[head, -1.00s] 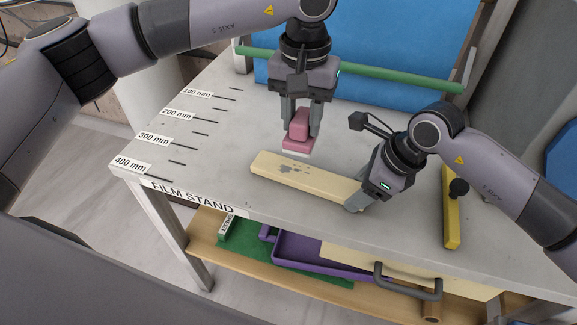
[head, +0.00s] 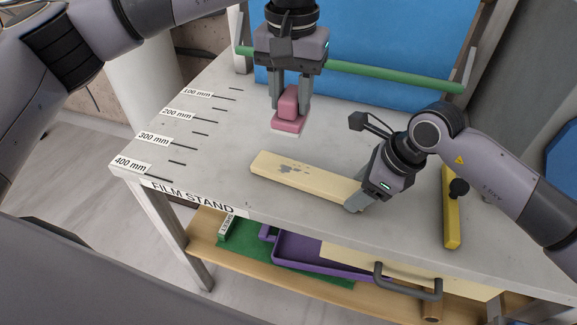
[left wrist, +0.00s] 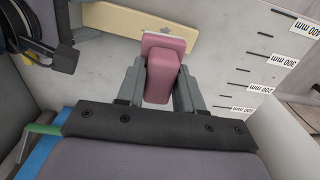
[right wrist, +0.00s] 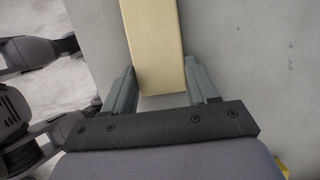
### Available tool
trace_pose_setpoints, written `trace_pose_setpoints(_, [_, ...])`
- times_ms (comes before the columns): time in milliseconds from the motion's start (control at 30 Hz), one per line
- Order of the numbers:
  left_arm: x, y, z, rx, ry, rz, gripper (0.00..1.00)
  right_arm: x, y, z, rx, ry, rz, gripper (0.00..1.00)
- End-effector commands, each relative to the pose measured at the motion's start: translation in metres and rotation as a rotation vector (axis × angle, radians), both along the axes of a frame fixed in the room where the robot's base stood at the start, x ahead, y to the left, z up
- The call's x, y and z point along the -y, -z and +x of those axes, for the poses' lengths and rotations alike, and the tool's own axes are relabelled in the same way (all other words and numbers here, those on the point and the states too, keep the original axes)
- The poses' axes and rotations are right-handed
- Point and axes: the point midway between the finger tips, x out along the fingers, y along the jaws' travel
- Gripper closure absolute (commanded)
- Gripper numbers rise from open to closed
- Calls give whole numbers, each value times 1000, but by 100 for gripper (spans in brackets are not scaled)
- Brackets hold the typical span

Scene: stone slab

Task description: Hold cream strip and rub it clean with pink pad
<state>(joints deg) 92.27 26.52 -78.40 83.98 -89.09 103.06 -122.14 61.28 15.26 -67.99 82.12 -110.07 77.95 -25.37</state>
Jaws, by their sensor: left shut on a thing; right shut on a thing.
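The cream strip (head: 312,182) lies on the grey slab, with dark smudges (head: 290,168) toward its left half. My right gripper (head: 354,203) is shut on the strip's right end. In the right wrist view the cream strip (right wrist: 154,45) runs away from between the fingers. My left gripper (head: 290,101) is shut on the pink pad (head: 289,107) and holds it above the slab, behind the strip and apart from it. In the left wrist view the pink pad (left wrist: 163,75) sits between the fingers, with the cream strip (left wrist: 112,20) beyond it.
A yellow bar with a black knob (head: 451,215) lies at the slab's right. A green rail (head: 362,72) and blue panel (head: 350,40) stand at the back. A purple tray (head: 300,250) is on the shelf below. The slab's left part is clear.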

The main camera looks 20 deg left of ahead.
Motion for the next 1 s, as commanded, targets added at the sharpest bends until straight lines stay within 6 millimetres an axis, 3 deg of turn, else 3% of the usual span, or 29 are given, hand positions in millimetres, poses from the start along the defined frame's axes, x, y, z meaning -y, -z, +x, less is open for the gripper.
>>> trace_pose_setpoints(233, [6, 0, 0, 0, 2, 0, 100, -1, 2, -2, -6, -4, 0, 97])
trace_pose_setpoints(633, [42, 0, -4, 1, 1, 0, 100, -1, 3, -2, -6, -4, 0, 97])
trace_pose_setpoints(1000, [46, 1, -4, 1, 0, 0, 100, -1, 3, -2, -6, -4, -1, 97])
